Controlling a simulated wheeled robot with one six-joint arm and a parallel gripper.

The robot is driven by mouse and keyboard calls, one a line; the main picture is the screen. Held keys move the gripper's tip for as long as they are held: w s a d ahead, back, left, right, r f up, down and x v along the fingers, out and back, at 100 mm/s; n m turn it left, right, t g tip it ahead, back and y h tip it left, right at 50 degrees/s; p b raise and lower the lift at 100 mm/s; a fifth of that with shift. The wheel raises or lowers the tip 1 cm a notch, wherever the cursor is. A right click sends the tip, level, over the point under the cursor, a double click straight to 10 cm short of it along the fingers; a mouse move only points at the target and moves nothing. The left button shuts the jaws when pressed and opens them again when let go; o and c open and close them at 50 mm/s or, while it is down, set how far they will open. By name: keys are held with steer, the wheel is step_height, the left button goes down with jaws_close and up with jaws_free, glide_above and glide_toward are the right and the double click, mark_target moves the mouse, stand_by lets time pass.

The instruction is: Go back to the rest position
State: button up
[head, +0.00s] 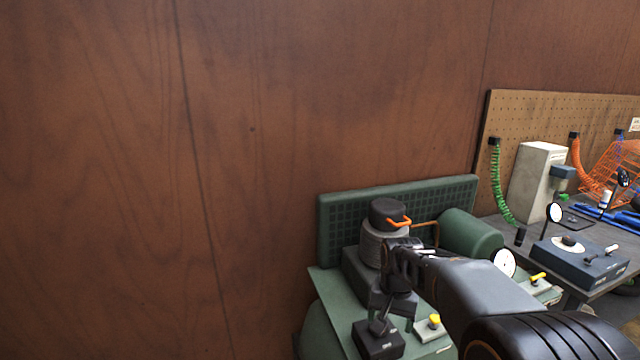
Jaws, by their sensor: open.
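My arm reaches in from the lower right. My gripper (392,252) is at its end, dark and small in the head view, over a green machine (333,282). It is open; I see nothing held in it. Just behind it stands a grey ribbed cylinder (372,246) with a black cap (388,212) and an orange handle (399,221). The gripper overlaps the cylinder's lower right side in the picture; I cannot tell whether they touch. My arm hides part of the machine.
A black lever box (379,341), a yellow-knobbed switch (430,327) and a white dial (504,263) sit around the arm. A green tank (471,236) lies behind. At right, a workbench (500,227) holds a blue-grey box (580,262). A brown wall (120,180) fills the left.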

steer(key=s+r+n+t, duration=0.2)
steer(key=s+n+t, duration=0.1)
steer(key=s, duration=1.3)
steer(key=shift+n, duration=0.8)
steer(key=shift+r, duration=0.1)
